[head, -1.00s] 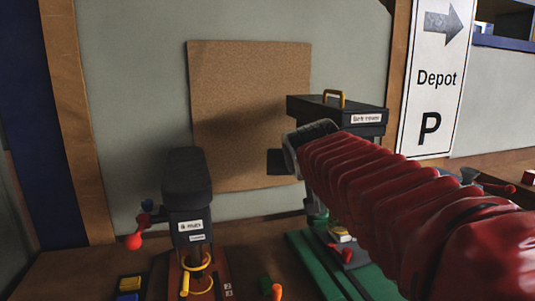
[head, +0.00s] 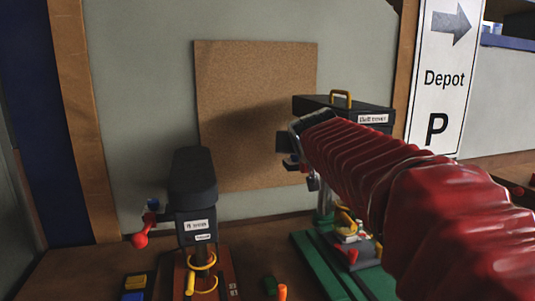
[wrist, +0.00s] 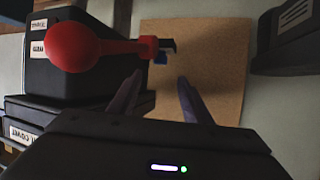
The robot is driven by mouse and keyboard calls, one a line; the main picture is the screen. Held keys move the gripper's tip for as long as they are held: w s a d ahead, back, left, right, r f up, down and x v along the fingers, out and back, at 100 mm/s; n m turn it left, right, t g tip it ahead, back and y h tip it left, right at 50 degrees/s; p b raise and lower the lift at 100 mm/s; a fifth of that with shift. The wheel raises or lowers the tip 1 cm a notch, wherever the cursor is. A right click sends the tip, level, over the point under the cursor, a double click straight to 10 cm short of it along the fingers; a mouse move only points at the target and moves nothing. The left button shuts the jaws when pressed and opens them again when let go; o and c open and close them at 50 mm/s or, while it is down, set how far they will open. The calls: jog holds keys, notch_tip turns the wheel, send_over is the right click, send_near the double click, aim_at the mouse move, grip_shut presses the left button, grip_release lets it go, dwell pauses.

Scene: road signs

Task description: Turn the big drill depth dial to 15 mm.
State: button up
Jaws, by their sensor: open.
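The larger drill has a black head (head: 340,112) with a yellow handle and a white label, above a green base (head: 325,262). Its head and label also show at the left of the wrist view (wrist: 70,75). My gripper (head: 288,150) is at the end of the red sleeve, in front of and beside the drill head. In the wrist view its two fingers (wrist: 160,98) are apart with nothing between them.
A smaller drill (head: 193,185) with a red-knobbed handle (head: 140,240) stands at the left. Yellow and blue blocks (head: 134,288) and an orange peg (head: 282,292) are on the bench. A corkboard (head: 255,80) hangs behind; a Depot sign (head: 445,80) is at the right.

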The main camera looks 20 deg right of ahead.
aim_at(291, 163)
jog(key=x, duration=1.1)
jog(key=shift+w+d+f, duration=0.1)
jog(key=shift+w+f, duration=0.1)
jog(key=shift+w, duration=0.15)
jog(key=shift+c, duration=0.3)
jog(key=c, duration=1)
jog(key=shift+w+a+m+g+h, duration=0.15)
jog(key=shift+m+g+h, duration=0.3)
jog(key=shift+m+h, duration=0.45)
jog(key=shift+a+m+g+h, duration=0.2)
jog(key=shift+m+g+h, duration=0.25)
jog(key=shift+m+h, duration=0.4)
jog(key=shift+w+a+m+g+h, duration=0.1)
jog(key=shift+m+g+h, duration=0.3)
jog(key=shift+m+h, duration=0.05)
jog(key=shift+w+a+m+g+h, duration=0.1)
jog(key=shift+m+g+h, duration=0.7)
jog(key=shift+m, duration=0.2)
jog(key=shift+w+a+m+g+h, duration=0.1)
jog(key=shift+w+m+g+h, duration=0.05)
jog(key=shift+m+g+h, duration=0.7)
jog(key=shift+m+g, duration=0.45)
